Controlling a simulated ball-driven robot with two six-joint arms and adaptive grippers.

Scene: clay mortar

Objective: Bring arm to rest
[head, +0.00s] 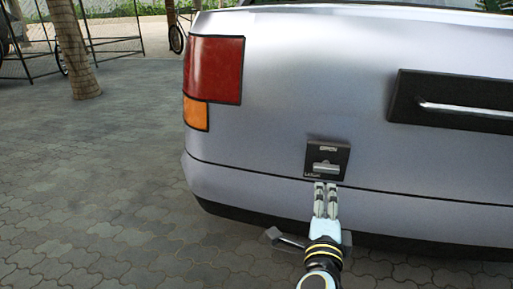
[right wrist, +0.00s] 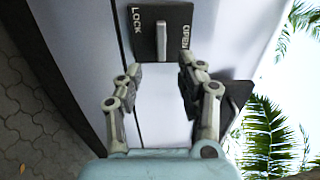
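My right gripper (head: 326,187) is just below a black latch plate (head: 340,156) on the back of a silver car (head: 270,110). The plate has a small silver handle (head: 325,167) and the words OPEN and LOCK. In the right wrist view my right gripper (right wrist: 160,72) has its two fingers apart with nothing between them. The handle (right wrist: 161,41) is beyond the fingertips, apart from them. In the head view the handle lies level. My left gripper is in neither view.
The car's red and orange tail light (head: 213,70) is at the upper left of the latch. A black recessed panel (head: 450,102) is to the right. Paved ground (head: 90,180) is free on the left. A tree trunk (head: 72,50) and bicycle stands are farther back.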

